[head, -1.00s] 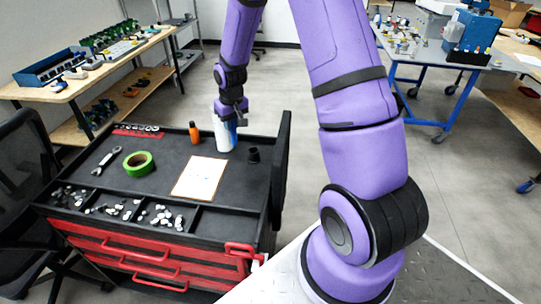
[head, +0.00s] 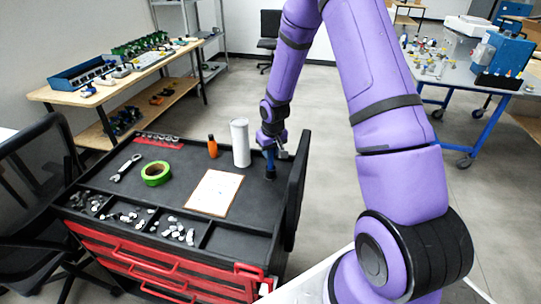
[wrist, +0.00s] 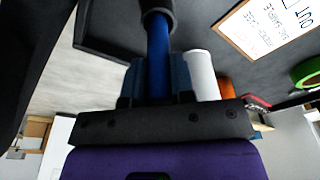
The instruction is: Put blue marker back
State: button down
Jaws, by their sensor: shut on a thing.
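My gripper (head: 271,143) is over the right side of the black cart top and is shut on the blue marker (wrist: 157,55). The marker is upright and shows as a thin blue shape under the gripper in the head view (head: 270,160). In the wrist view the gripper fingers (wrist: 155,80) close on either side of it. The marker's far end meets the small black cup (wrist: 158,12) and appears to go inside its rim. The cup's inside is hidden. In the head view the cup (head: 270,175) is a small dark shape under the marker.
A white cylinder (head: 240,143) stands just left of my gripper, with an orange bottle (head: 212,147) beyond it. A whiteboard sheet (head: 214,193), green tape (head: 155,173) and a wrench (head: 125,168) lie on the cart. A raised black panel (head: 297,190) edges the right side.

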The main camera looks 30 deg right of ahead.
jog(key=shift+f, duration=0.85)
jog(key=c, duration=1)
grip_release()
jog(key=shift+f, duration=0.1)
jog(key=shift+o, duration=0.2)
jog(key=s+a+r, duration=0.1)
jog(key=s+r, duration=0.2)
jog(key=r, duration=0.9)
jog(key=s+a+r, duration=0.1)
jog(key=s+r, duration=0.2)
jog(key=r, duration=0.8)
jog(key=s+a+r+t, duration=0.1)
jog(key=s+a+r, duration=0.1)
jog(key=s+r, duration=0.3)
jog(key=s+a+r+t, duration=0.1)
jog(key=s+r, duration=0.5)
jog(key=s, duration=0.7)
jog(key=s+a+r+t, duration=0.1)
jog(key=s+a+r, duration=0.2)
jog(key=s+r, duration=0.3)
jog(key=s, duration=0.2)
jog(key=shift+s+a, duration=0.2)
jog(key=shift+s, duration=0.2)
